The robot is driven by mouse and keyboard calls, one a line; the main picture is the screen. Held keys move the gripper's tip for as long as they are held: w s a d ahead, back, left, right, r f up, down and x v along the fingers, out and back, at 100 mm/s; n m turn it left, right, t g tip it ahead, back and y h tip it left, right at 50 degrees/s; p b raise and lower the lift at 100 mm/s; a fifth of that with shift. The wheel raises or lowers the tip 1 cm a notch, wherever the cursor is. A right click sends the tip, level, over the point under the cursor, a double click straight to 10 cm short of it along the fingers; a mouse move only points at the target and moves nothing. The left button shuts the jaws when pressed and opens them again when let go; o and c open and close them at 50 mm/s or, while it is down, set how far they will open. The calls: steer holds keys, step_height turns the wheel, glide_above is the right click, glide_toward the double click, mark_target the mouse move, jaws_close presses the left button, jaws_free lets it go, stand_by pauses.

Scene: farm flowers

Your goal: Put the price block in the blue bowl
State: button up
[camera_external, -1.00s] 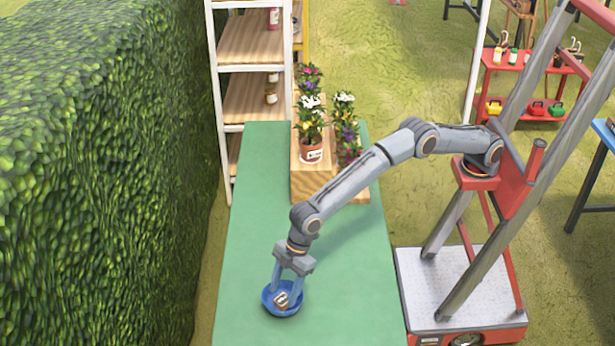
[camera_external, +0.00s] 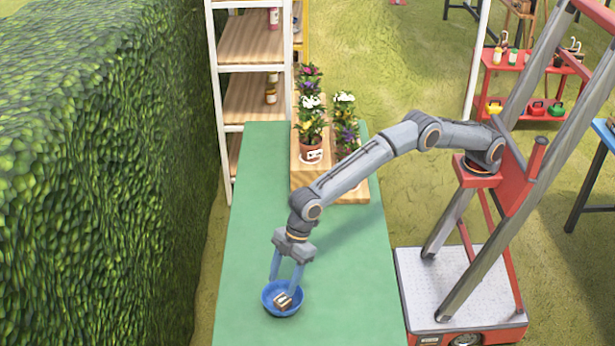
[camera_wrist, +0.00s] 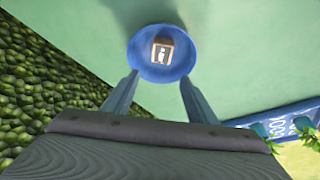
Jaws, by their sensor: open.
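The price block (camera_external: 282,301) is a small wooden block with a dark and white marked face. It lies inside the blue bowl (camera_external: 268,307) near the front of the green table. In the wrist view the block (camera_wrist: 162,51) rests in the middle of the bowl (camera_wrist: 144,66). My gripper (camera_external: 283,284) is open and empty, just above the bowl, with its blue fingers apart. In the wrist view the gripper's fingers (camera_wrist: 160,85) stand apart, short of the block. Whether a fingertip touches the bowl's rim I cannot tell.
The green table (camera_external: 250,220) is clear around the bowl. Potted flowers (camera_external: 311,135) stand on a wooden stand (camera_external: 302,182) at the back. A shelf rack (camera_external: 250,95) is behind, and a tall hedge (camera_external: 100,170) lies to the left.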

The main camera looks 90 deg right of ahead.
steer(key=shift+r, duration=0.9)
steer(key=s+d+r+m+h+p, duration=0.15)
steer(key=s+d, duration=0.25)
steer(key=d, duration=0.6)
steer(key=s+d+m+g, duration=0.15)
steer(key=s+d, duration=0.25)
steer(key=d, duration=0.7)
steer(key=s+d+r+m+h+p, duration=0.15)
steer(key=s+d, duration=0.25)
steer(key=d, duration=0.6)
steer(key=s+d+f+m, duration=0.1)
steer(key=s+d, duration=0.5)
steer(key=s, duration=0.4)
steer(key=s+d+f+m+g, duration=0.1)
steer(key=s+d+m, duration=0.1)
steer(key=s+d, duration=0.4)
steer(key=s+d+f+m, duration=0.1)
steer(key=s+d, duration=0.5)
steer(key=s, duration=0.9)
steer(key=shift+s+d+f+m+g+p, duration=0.25)
steer(key=shift+s+d+m+g+p, duration=0.1)
steer(key=shift+d+p, duration=0.1)
